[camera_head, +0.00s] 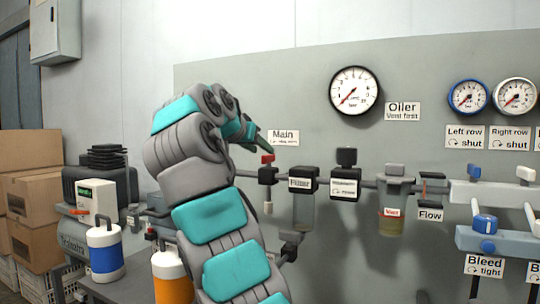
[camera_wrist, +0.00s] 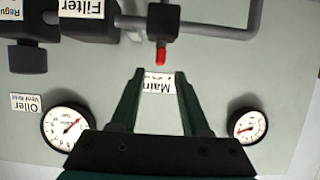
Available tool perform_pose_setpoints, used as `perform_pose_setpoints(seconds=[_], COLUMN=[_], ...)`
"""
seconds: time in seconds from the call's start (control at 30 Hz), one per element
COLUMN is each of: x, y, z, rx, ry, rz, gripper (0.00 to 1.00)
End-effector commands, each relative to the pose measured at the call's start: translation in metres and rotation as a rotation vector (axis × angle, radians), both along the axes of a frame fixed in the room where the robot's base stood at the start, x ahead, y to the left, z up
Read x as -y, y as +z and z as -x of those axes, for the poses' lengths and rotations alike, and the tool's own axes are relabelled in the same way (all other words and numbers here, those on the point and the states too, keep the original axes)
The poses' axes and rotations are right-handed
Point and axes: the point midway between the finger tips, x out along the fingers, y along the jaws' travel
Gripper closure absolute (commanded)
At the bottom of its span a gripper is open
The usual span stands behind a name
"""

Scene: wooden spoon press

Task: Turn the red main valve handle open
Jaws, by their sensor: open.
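The red main valve handle (camera_head: 267,158) sits on top of a dark valve body (camera_head: 268,176) under the "Main" label (camera_head: 283,137). In the upside-down wrist view, the red handle (camera_wrist: 161,55) shows as a small red block just beyond my fingertips, roughly centred between them. My gripper (camera_wrist: 160,72) is open, with its two dark green fingers spread and nothing between them except the label on the panel behind. In the head view, my gripper is just above and left of the handle, partly hidden by my own arm.
Right of the valve, the filter (camera_head: 303,185), regulator (camera_head: 345,175) and oiler (camera_head: 396,190) stand along the pipe. A large gauge (camera_head: 354,90) hangs above. Bottles (camera_head: 105,250) and a compressor (camera_head: 100,180) are at left. The panel above the valve is mostly flat and clear.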

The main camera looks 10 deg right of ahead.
Motion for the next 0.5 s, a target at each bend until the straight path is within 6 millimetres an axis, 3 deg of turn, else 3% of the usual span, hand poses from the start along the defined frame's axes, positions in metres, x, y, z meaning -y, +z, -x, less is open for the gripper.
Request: perform_pose_setpoints(seconds=[0.3, 0.5], x=[0.025, 0.032], y=[-0.02, -0.023], z=[-0.036, -0.044], rx=[-0.006, -0.003], ry=[-0.002, -0.001], rz=[0.0, 0.001], gripper=[0.54, 0.54])
